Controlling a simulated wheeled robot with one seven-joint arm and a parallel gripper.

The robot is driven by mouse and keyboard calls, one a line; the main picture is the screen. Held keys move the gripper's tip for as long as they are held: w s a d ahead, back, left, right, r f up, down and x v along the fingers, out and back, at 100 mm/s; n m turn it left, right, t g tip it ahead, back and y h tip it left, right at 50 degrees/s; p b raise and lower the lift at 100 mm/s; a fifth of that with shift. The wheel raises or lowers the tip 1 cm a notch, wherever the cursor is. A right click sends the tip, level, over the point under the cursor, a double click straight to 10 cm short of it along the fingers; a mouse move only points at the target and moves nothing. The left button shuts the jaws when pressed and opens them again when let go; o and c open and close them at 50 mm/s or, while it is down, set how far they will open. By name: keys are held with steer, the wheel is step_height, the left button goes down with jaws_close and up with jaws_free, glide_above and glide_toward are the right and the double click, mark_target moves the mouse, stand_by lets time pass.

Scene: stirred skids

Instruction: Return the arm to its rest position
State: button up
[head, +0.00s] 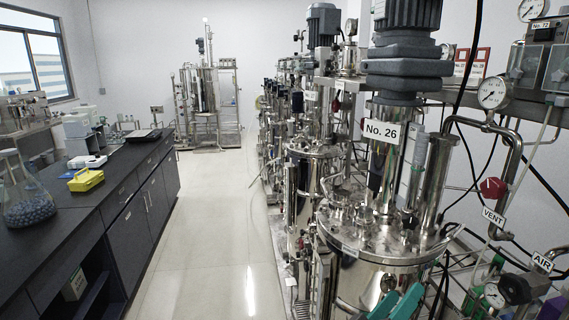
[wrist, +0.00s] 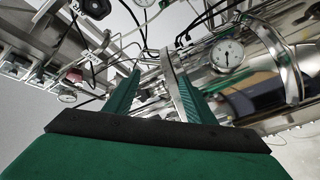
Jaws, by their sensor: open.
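My gripper (wrist: 158,85) shows in the wrist view with its two green fingers apart and nothing visibly held between them. In the head view my gripper (head: 398,296) shows as two teal fingers at the bottom edge, in front of the steel vessel labelled No. 26 (head: 375,272). The rest of my arm is outside the head view. I cannot tell the exact gap between fingers and vessel.
Pipes with a VENT tag (head: 493,217), a red valve knob (head: 493,188) and a gauge (head: 494,93) crowd the right. More vessels line up behind. A dark bench (head: 75,218) stands left, holding a flask (head: 28,200) and yellow tray (head: 86,180). The aisle floor (head: 215,235) is clear.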

steer(key=s+a+f+n+t+y, duration=0.2)
steer(key=s+a+f+y, duration=0.25)
steer(key=a+f, duration=0.55)
steer(key=s+a+f+n+t+y, duration=0.1)
steer(key=s+a+f+y, duration=0.4)
steer(key=f, duration=0.8)
steer(key=s+a+f+m+y, duration=0.2)
steer(key=s+a, duration=0.2)
steer(key=s, duration=0.8)
steer(key=s+a+f+m+y, duration=0.2)
steer(key=s+a, duration=0.3)
steer(key=s, duration=0.8)
steer(key=shift+f+y, duration=0.35)
steer(key=shift+f, duration=0.35)
steer(key=shift+d, duration=0.1)
